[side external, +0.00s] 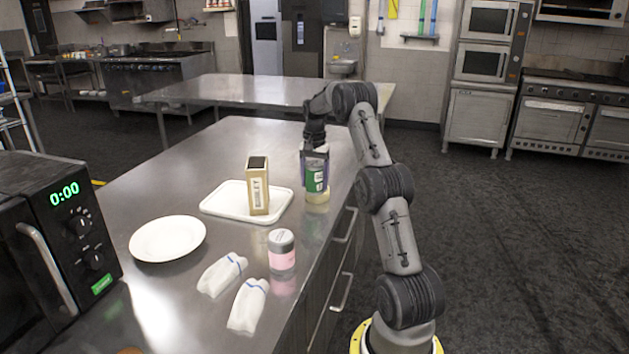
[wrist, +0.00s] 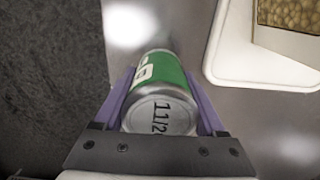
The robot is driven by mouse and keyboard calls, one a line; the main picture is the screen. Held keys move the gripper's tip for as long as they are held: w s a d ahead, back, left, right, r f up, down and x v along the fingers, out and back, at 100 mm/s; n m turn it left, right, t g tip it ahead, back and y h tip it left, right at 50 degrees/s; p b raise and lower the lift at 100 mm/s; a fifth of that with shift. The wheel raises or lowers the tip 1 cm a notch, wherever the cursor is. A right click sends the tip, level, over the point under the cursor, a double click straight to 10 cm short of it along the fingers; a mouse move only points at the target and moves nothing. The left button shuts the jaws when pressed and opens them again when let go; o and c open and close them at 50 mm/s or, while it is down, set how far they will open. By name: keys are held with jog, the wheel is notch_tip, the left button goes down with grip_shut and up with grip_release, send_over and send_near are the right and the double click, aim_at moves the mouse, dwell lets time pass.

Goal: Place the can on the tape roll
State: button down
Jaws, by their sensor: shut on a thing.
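A silver can with a green label (side external: 317,179) is upright between the fingers of my gripper (side external: 314,172). The wrist view shows the can (wrist: 162,85) with printed figures on its metal end, and my gripper (wrist: 160,100) has a purple finger on each side of it. A pale yellow tape roll (side external: 318,196) lies flat on the steel counter directly below the can. The can's lower end appears at the roll's top, but I cannot tell whether they touch. The tape roll cannot be made out in the wrist view.
A white tray (side external: 222,208) with a barley box (side external: 258,188) is left of the can. A pink-labelled jar (side external: 281,250), white plate (side external: 168,238), two white cloth-like items (side external: 222,274) and a microwave (side external: 50,240) are nearer the camera. The counter's right edge is close; clear counter lies behind.

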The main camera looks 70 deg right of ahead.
grip_release()
jog(key=shift+f, duration=0.15)
